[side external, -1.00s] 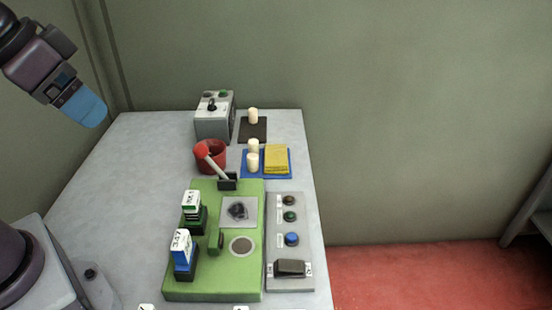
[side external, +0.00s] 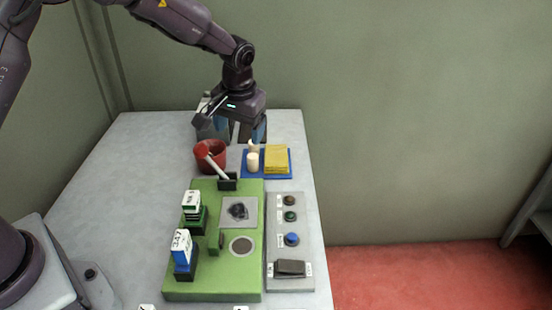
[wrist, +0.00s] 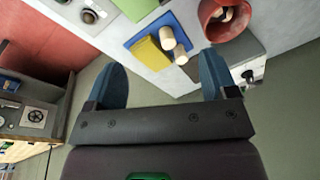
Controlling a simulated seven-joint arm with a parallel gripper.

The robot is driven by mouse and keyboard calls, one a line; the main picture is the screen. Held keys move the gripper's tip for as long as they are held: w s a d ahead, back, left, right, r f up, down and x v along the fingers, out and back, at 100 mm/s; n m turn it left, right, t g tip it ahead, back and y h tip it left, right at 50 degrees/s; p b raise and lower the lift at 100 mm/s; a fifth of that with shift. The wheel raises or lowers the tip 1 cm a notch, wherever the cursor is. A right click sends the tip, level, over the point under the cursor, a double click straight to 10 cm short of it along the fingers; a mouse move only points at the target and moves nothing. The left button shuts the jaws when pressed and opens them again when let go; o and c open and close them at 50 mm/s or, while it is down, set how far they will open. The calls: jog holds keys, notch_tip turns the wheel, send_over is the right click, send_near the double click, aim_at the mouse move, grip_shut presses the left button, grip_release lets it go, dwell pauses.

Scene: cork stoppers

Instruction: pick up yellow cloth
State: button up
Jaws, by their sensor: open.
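The yellow cloth (side external: 277,160) lies folded on the right part of a blue mat (side external: 264,177). In the wrist view the cloth (wrist: 149,60) shows beyond and between my two blue fingers. Two cream stoppers (side external: 253,161) stand on the left part of the mat, and they also show in the wrist view (wrist: 167,38). My gripper (side external: 246,136) is open and empty.
A red pot (side external: 219,152) stands left of the mat. A green board (side external: 200,280) with blocks and a red-tipped lever (side external: 203,150) lies nearer the camera. A grey button panel (side external: 290,215) is beside it. The table's left part (side external: 140,170) is clear.

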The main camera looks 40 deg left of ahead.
jog(key=w+f+n+t+y, duration=0.1)
jog(key=w+f+n, duration=0.1)
jog(key=w+f, duration=0.55)
jog(key=n+t, duration=0.1)
jog(key=n, duration=0.2)
send_over(276, 157)
jog(key=s+d, duration=0.1)
notch_tip(276, 157, down, 4)
jog(key=shift+d+r, duration=0.1)
jog(key=shift+r, duration=0.05)
jog(key=shift+s+x, duration=0.2)
jog(key=shift+x, duration=2.6)
jog(key=shift+d, duration=0.1)
jog(key=c, duration=0.6)
